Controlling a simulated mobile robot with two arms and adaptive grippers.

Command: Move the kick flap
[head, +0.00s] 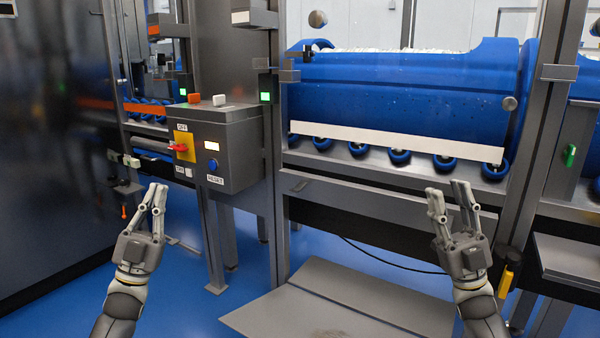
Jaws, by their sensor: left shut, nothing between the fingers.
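A flat grey plate (345,305), which looks like the kick flap, lies low in front of the machine, just above or on the blue floor. It has a dark worn patch near the bottom edge of the head view. My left gripper (157,190) is shut and empty, raised to the left of the plate, in front of the control box. My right gripper (450,190) is open and empty, raised above and to the right of the plate, in front of the machine frame. Neither gripper touches the plate. The plate's near edge is partly cut off.
A grey control box (228,150) with a yellow and red switch stands at the left centre. A blue tub (400,95) rests on rollers behind the frame. A post (535,130) stands right of my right gripper. A black cable hangs beneath the machine. Blue floor (190,305) is clear at left.

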